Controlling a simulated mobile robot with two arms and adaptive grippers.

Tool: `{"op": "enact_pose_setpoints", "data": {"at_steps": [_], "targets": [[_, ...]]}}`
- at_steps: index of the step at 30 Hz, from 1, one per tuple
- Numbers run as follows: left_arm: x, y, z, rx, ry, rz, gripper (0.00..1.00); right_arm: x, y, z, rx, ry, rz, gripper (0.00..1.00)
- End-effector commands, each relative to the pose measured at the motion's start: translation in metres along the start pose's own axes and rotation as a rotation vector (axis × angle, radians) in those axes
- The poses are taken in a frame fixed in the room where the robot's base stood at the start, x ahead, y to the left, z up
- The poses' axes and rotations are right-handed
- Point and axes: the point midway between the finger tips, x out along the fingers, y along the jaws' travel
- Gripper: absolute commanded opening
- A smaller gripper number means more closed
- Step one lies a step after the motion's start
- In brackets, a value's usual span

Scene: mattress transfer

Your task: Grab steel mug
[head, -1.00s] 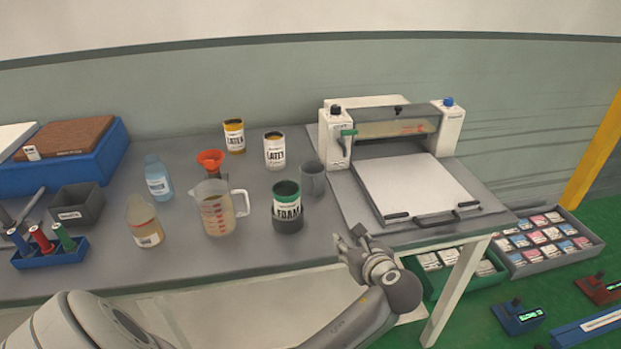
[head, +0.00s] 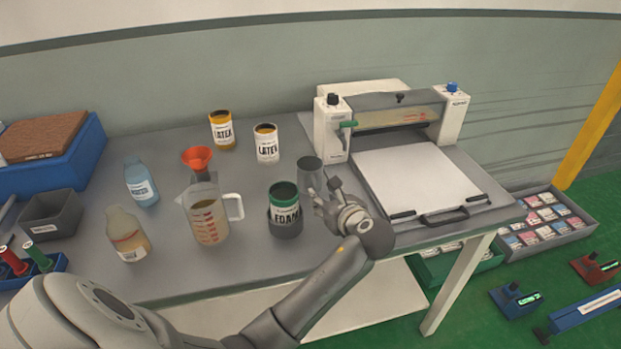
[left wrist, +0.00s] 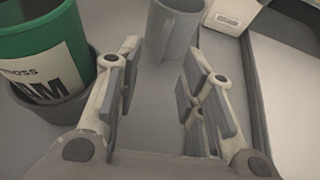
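The steel mug (head: 309,171) is a plain grey cup standing upright on the table, just behind my left gripper (head: 324,190) in the head view. In the left wrist view the mug (left wrist: 173,30) stands ahead, beyond the fingertips, with its handle toward the camera. My left gripper (left wrist: 158,75) is open, its fingers apart with only bare table between them. In the head view the gripper partly hides the mug's lower right side. My right gripper is not in view.
The green FOAM can (head: 285,207) in a dark holder stands close left of my left gripper. A press machine (head: 418,185) is to the right.

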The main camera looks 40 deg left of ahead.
Motion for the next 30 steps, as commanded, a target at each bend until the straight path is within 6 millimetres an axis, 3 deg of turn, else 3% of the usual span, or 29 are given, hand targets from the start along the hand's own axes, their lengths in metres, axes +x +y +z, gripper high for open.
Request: {"op": "enact_pose_setpoints", "data": {"at_steps": [5,12,21,30], "targets": [[0.016,-0.001,0.002,0.0,-0.002,0.002,0.36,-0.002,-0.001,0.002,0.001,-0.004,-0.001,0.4],[0.05,-0.002,0.002,0.001,-0.001,0.001,0.36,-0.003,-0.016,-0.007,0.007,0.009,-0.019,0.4],[0.055,-0.003,0.002,0.0,0.0,-0.001,0.36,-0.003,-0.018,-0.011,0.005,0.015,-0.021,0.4],[0.055,-0.003,0.002,0.0,0.0,-0.001,0.0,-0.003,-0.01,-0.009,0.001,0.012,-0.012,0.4]]}}
